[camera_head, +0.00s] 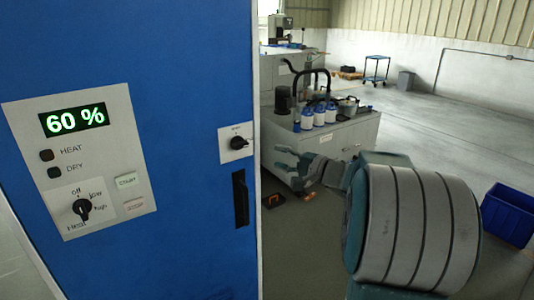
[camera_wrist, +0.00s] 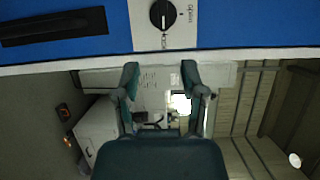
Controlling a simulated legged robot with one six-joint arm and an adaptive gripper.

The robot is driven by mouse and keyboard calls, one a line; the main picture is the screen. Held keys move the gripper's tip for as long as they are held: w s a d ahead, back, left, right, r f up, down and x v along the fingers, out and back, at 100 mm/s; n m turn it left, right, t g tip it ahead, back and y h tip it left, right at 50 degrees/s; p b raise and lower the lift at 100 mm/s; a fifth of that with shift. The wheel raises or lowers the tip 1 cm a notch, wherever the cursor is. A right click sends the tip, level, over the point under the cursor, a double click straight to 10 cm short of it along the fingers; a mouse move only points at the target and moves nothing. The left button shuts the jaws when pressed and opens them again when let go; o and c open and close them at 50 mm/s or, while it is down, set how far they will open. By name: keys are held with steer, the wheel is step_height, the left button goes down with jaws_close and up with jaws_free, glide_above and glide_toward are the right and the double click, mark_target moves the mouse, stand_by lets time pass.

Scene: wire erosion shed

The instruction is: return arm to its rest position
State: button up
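My gripper (camera_head: 281,159) is in the head view, right of the blue cabinet's edge, with my arm reaching in from the lower right. In the wrist view my gripper (camera_wrist: 160,76) has its two fingers spread apart with nothing between them. The blue cabinet (camera_head: 180,70) fills the left of the head view. Its panel (camera_head: 120,150) reads 60 %. A small black knob (camera_head: 238,142) sits above a black handle (camera_head: 241,198). The knob (camera_wrist: 162,14) and handle (camera_wrist: 55,26) show at the top of the wrist view, just beyond the fingertips; no contact is visible.
A grey cabinet (camera_head: 350,138) with blue-and-white bottles (camera_head: 318,114) and black hoses on top stands behind my gripper. A blue bin (camera_head: 508,214) is on the floor at the right. A blue cart (camera_head: 376,70) stands far back. The floor between is mostly clear.

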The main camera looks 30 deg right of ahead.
steer(key=shift+s+d, duration=0.15)
steer(key=shift+s, duration=0.15)
steer(key=s+a+f+n+g+y, duration=0.1)
steer(key=s+a+f+n+g, duration=0.25)
steer(key=a, duration=0.65)
steer(key=s+a+f+n+g, duration=0.1)
steer(key=s+a+n+g, duration=0.35)
steer(key=a, duration=0.65)
steer(key=s+a+f+n+g+h, duration=0.1)
steer(key=s+f+n+h, duration=0.1)
steer(key=s+h, duration=0.2)
steer(key=s+a+f+n+g+h, duration=0.1)
steer(key=s+f+n+h, duration=0.1)
steer(key=s, duration=0.9)
steer(key=shift+s+a+f+n+g+h, duration=0.25)
steer(key=shift+n+g+h, duration=0.25)
steer(key=shift+h, duration=0.7)
steer(key=shift+w, duration=0.15)
